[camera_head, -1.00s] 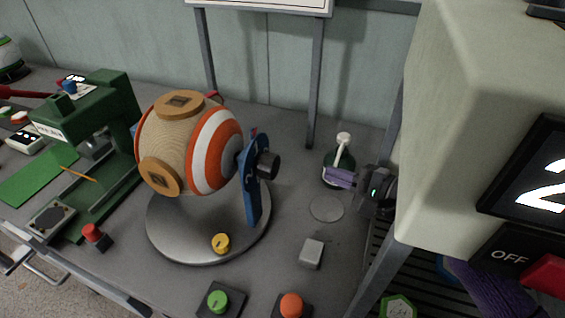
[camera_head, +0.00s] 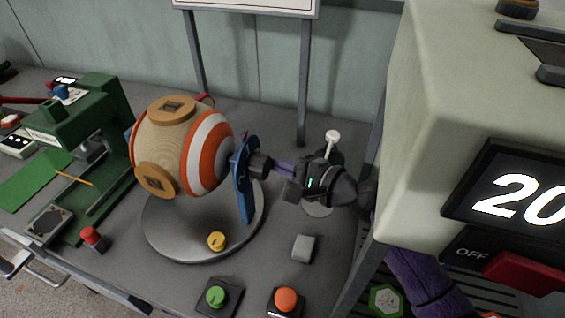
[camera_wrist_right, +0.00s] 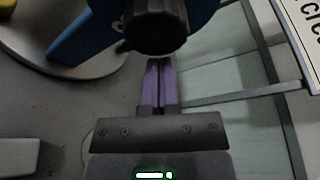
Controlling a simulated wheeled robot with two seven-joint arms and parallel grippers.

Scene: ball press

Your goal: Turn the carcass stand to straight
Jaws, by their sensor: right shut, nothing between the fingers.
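The carcass stand has a round grey base (camera_head: 190,246) and a blue upright arm (camera_head: 244,195). It carries a big ball (camera_head: 170,130) with orange and white rings and tan round pads. A black knob (camera_head: 261,166) sticks out on the right side of the blue arm; it also shows large in the right wrist view (camera_wrist_right: 154,25). My right gripper (camera_head: 278,167) is at the knob's right side, and its purple fingers (camera_wrist_right: 155,80) are together and empty, with tips close to the knob. I cannot tell whether they touch it. My left gripper is not in view.
A yellow knob (camera_head: 217,240) sits on the base's front edge. Green (camera_head: 216,296) and orange (camera_head: 286,299) buttons and a grey block (camera_head: 304,247) lie in front. A green press (camera_head: 90,120) stands at left, a large beige machine (camera_head: 430,150) at right.

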